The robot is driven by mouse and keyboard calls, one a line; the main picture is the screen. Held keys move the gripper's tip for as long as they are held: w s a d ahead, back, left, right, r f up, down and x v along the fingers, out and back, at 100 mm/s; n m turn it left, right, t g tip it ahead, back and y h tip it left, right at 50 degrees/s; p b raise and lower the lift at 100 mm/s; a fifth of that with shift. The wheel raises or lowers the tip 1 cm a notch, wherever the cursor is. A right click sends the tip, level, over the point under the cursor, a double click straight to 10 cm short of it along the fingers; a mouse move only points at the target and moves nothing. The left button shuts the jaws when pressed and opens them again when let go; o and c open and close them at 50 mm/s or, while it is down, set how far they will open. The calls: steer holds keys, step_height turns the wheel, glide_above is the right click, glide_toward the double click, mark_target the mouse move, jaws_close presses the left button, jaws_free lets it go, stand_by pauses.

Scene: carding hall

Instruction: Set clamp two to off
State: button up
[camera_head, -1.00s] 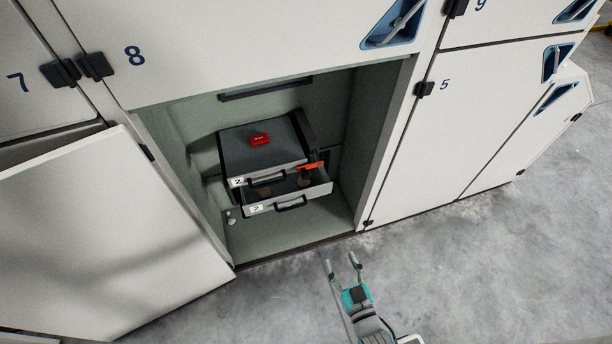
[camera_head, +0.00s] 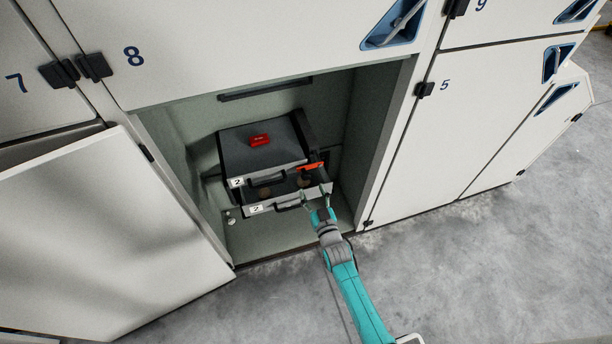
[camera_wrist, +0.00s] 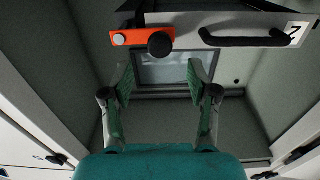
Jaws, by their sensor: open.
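An orange clamp bar (camera_head: 312,167) sits at the right front of a grey box (camera_head: 250,160) labelled 2, inside an open compartment. In the wrist view the clamp (camera_wrist: 126,38) shows as an orange bar with a round black knob (camera_wrist: 160,44) at one end, beside the box's black handle (camera_wrist: 247,41). I cannot tell its on or off setting. My gripper (camera_head: 318,195) is open and empty at the right front of the pulled-out lower drawer (camera_head: 257,210), just short of the clamp. In the wrist view its spread fingers (camera_wrist: 160,82) lie below the clamp.
A small red block (camera_head: 260,140) rests on the box. The lower drawer also bears a 2 and holds brownish round things. The compartment's right wall (camera_head: 385,140) is close to my arm. An open door (camera_head: 95,240) stands at the left. The floor (camera_head: 480,270) is clear.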

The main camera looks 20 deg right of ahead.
mark_target(307, 178)
steer(key=w, duration=0.7)
steer(key=shift+w, duration=0.15)
jaws_close()
